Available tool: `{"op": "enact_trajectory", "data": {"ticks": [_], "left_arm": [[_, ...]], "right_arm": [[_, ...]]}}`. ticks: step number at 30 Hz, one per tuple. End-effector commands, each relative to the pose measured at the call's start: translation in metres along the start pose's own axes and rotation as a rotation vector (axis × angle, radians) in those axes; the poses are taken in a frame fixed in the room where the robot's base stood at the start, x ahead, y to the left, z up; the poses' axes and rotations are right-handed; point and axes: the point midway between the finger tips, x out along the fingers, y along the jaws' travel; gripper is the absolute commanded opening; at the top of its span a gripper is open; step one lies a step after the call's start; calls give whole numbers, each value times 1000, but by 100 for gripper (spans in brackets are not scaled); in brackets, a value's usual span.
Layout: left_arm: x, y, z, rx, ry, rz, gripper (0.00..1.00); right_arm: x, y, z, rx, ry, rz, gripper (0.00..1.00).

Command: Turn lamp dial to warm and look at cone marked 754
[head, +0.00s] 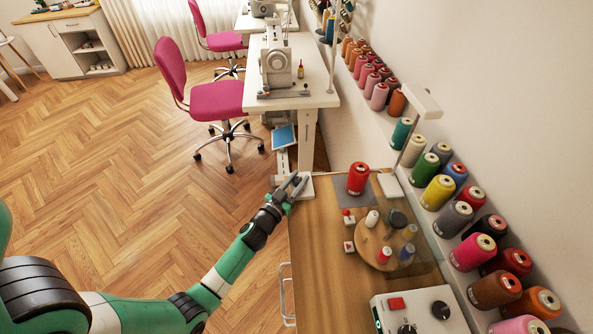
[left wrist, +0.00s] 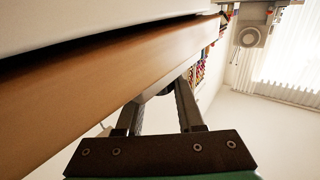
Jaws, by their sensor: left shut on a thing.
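My left gripper (head: 294,187) is at the far left corner of the wooden worktable (head: 305,235). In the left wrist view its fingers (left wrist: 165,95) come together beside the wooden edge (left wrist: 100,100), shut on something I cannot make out. A red thread cone (head: 358,178) stands upright on a grey mat by the far end of the worktable, apart from the gripper. A white lamp (head: 418,103) rises over the right side. A light box with a black dial (head: 441,310) sits at the front right. No cone number or dial setting is readable. My right gripper is out of view.
A round wooden stand (head: 384,240) with several small spools is mid-table. Several cones line a shelf (head: 430,236) along the right wall. A white sewing table (head: 308,98) and a pink chair (head: 215,100) stand beyond. The left floor is open.

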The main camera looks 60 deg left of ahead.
Motion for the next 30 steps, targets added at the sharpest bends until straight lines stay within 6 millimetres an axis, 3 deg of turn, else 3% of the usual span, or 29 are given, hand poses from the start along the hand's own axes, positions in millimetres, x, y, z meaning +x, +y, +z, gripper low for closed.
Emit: {"op": "enact_trajectory", "data": {"ticks": [1,7,21,30], "left_arm": [[-1,-4,-12,-1,-17,24,0],[-1,-7,-10,0,-3,178,0],[-1,-3,4,-3,7,568,0],[-2,-2,2,-5,4,696,0]], "right_arm": [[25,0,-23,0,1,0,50],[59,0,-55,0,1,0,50],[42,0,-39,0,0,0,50],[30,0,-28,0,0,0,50]]}}
